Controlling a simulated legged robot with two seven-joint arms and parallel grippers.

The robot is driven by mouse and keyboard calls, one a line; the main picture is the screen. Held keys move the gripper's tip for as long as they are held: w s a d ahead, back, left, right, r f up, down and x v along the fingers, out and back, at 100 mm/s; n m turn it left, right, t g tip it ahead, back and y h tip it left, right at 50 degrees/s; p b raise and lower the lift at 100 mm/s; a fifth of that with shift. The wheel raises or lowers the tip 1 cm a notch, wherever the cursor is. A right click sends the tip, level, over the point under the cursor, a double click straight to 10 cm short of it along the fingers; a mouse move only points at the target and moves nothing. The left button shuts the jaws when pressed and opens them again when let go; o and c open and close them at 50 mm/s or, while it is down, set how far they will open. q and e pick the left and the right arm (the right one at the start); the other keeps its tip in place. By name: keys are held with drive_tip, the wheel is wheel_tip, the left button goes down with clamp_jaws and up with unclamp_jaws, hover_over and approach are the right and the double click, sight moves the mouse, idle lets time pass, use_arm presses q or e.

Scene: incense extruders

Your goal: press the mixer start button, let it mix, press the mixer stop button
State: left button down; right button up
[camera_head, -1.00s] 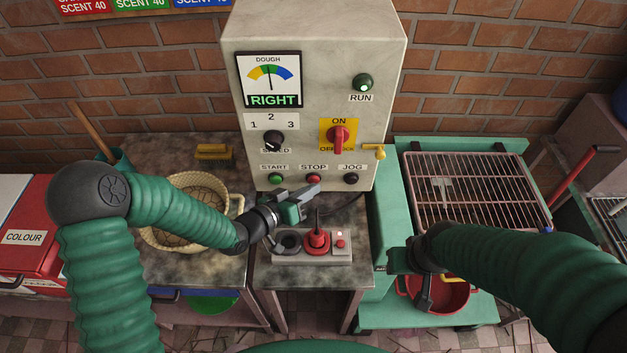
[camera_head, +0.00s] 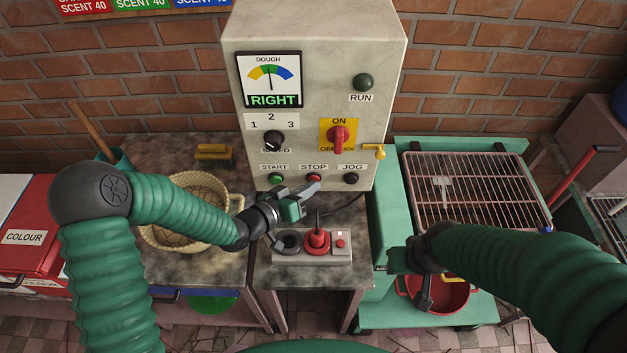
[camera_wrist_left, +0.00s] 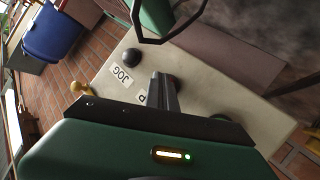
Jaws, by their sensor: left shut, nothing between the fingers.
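The mixer control box (camera_head: 315,120) has a green START button (camera_head: 276,179), a red STOP button (camera_head: 313,178) and a black JOG button (camera_head: 351,179) in a row. My left gripper (camera_head: 317,186) is shut and empty, with its tips at the STOP button; contact is hard to tell. In the left wrist view its fingers (camera_wrist_left: 160,88) point at the panel and cover the STOP button and part of its label. The RUN lamp (camera_head: 363,82) is dark green. The dough gauge (camera_head: 269,78) reads RIGHT. My right gripper (camera_head: 425,298) hangs over a red pot; its fingers are unclear.
A small box with a red joystick (camera_head: 317,240) stands just below my left gripper. A basket (camera_head: 160,240) is at left, a wire rack (camera_head: 470,185) at right.

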use_arm(q)
drive_tip(key=shift+s, duration=0.85)
drive_tip(key=s, duration=0.5)
idle(0.3)
